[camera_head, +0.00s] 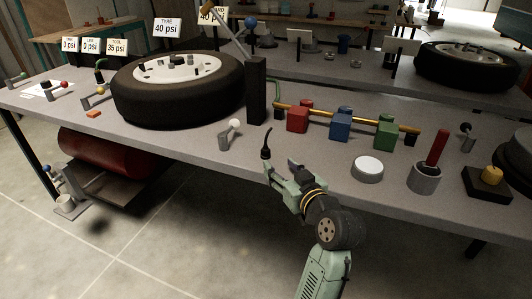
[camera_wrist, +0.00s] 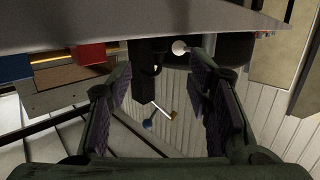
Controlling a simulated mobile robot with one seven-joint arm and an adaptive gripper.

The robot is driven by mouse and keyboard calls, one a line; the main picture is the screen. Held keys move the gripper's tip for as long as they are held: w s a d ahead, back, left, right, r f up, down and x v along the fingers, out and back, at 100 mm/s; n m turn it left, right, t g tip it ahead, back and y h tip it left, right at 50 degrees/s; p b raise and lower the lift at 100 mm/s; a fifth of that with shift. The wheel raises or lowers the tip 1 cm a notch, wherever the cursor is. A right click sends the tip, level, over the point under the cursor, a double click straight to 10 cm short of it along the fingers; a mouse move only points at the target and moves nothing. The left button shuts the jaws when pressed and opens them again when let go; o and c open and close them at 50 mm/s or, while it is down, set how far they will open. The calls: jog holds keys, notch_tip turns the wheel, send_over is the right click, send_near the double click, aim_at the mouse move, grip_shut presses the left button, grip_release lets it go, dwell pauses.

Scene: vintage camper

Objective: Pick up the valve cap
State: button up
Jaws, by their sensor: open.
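I cannot pick out the valve cap for certain. Several small dark and grey pieces sit on the pale hub (camera_head: 178,68) of the near tyre (camera_head: 150,104), too small to identify. A thin dark upright piece (camera_head: 266,144) shows near the bench's front edge, just beyond my gripper; I cannot tell what it is. My gripper (camera_head: 280,169) is at the front edge of the bench, to the right of the tyre. In the wrist view its two fingers (camera_wrist: 160,82) stand wide apart, with nothing seen held between them.
A dark post (camera_head: 256,90) and a white-knobbed lever (camera_head: 230,134) stand beyond my gripper. Red (camera_head: 297,116), blue (camera_head: 341,124) and green (camera_head: 386,131) blocks sit along a brass pipe. A white-topped round piece (camera_head: 367,168) and a grey cup (camera_head: 424,178) stand to the right.

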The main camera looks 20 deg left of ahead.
aim_at(267, 150)
jog(key=x, duration=0.3)
jog(key=shift+w+a+r, duration=0.1)
jog(key=shift+w+a, duration=0.05)
jog(key=shift+a, duration=0.2)
jog(key=x, duration=0.1)
jog(key=p+x, duration=0.1)
jog(key=x, duration=0.1)
jog(key=p+x, duration=0.1)
jog(key=shift+w+a+r, duration=0.25)
jog(key=shift+w+r, duration=0.1)
jog(key=shift+w, duration=0.05)
jog(key=shift+w+a+f, duration=0.15)
jog(key=shift+w, duration=0.1)
jog(key=shift+c, duration=0.2)
grip_shut()
